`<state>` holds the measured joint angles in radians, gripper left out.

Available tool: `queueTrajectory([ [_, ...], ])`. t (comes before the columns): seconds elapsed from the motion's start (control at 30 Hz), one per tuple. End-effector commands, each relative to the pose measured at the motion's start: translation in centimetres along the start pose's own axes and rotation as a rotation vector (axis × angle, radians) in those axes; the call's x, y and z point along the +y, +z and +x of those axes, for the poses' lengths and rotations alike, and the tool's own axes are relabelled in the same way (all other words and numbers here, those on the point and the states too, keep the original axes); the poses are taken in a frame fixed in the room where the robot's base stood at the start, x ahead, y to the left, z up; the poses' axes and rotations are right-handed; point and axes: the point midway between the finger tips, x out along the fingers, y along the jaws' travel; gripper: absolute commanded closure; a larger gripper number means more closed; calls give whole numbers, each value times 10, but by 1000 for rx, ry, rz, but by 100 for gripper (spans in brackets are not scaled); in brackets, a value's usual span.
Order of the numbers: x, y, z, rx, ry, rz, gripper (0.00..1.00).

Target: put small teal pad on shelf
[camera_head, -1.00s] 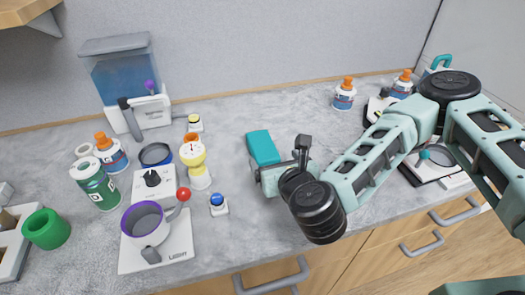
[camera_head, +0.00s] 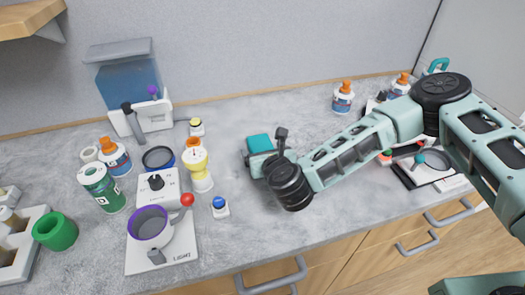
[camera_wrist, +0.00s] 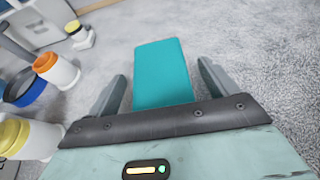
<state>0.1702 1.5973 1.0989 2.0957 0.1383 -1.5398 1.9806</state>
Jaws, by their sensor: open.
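The small teal pad (camera_head: 259,142) lies on the grey countertop near the middle of the head view, partly hidden by my gripper. In the wrist view the pad (camera_wrist: 162,72) lies between my two fingers, with its near end hidden behind the gripper body. My gripper (camera_wrist: 165,85) is open, with a finger on each side of the pad and a gap to each. In the head view my gripper (camera_head: 250,153) is low over the counter at the pad's near side. A wooden shelf (camera_head: 28,20) is on the wall at the upper left.
Left of my gripper stand a yellow-and-white item (camera_head: 198,166), a blue-topped button (camera_head: 219,206) and a white device with a purple-rimmed cup (camera_head: 150,223). A blue-tanked dispenser (camera_head: 130,85) stands at the back wall. The counter behind the pad is clear.

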Motion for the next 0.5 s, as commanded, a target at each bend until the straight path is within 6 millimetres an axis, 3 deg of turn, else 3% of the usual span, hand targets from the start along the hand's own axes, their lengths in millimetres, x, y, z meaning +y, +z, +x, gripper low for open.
queueTrajectory([
  [0.07,0,0,0,0,0,0,15],
  [0.23,0,0,0,0,0,0,59],
  [0.37,0,0,0,0,0,0,66],
  [0.5,0,0,0,-1,0,0,66],
])
